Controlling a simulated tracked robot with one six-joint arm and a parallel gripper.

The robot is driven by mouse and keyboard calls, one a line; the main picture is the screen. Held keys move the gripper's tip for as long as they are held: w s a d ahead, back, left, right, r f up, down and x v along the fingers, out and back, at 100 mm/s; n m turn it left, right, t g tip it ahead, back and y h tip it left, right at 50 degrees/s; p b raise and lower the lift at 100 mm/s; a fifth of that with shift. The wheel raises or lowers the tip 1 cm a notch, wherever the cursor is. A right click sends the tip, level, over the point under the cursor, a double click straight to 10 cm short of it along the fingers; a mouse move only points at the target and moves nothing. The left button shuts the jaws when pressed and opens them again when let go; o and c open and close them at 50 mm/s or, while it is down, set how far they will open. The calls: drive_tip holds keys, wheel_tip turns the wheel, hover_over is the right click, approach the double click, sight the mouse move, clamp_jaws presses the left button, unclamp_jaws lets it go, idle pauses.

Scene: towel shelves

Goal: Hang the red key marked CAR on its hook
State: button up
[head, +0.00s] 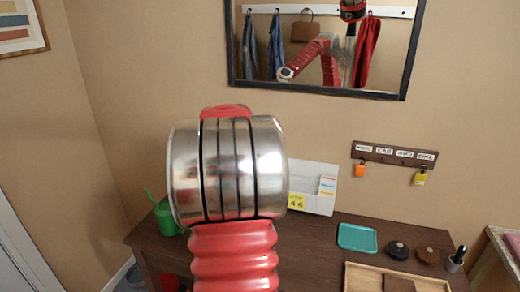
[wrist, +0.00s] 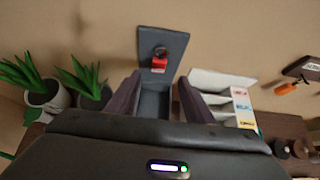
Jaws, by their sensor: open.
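In the wrist view the red key (wrist: 159,65) hangs from a dark ring against an upright grey panel (wrist: 150,35); I cannot read its marking. My gripper (wrist: 158,92) is open, its dark fingers to either side of the grey piece below the key, with the key ahead of them and not held. In the head view my arm hides the key and the gripper. The brown hook rack (head: 394,154) is on the wall at the right. The label CAR (head: 384,150) is second from the left, and no key hangs under it.
An orange key (head: 360,170) hangs at the rack's left end and a yellow one (head: 420,178) at its right. A white paper holder (wrist: 215,80) stands right of the grey panel, potted plants (wrist: 75,88) left. The desk (head: 320,235) holds a teal tray (head: 357,237).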

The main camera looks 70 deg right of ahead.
drive_tip(key=shift+v, duration=1.75)
drive_tip(key=s+a+f+m+g+y, duration=0.1)
drive_tip(key=s+a+f+m+y, duration=0.2)
drive_tip(key=a+f+m, duration=0.65)
drive_tip(key=w+a+r+m+t+y, duration=0.1)
drive_tip(key=a+m+y, duration=0.3)
drive_tip(key=a, duration=2.3)
drive_tip(key=w+a+r+m+t+y, duration=0.2)
drive_tip(key=a+r+m+t+y, duration=0.1)
drive_tip(key=a, duration=2.3)
drive_tip(key=shift+w+a+m+t+y, duration=0.3)
drive_tip(key=shift+m+t+y, duration=0.2)
drive_tip(key=shift+m+t, duration=0.55)
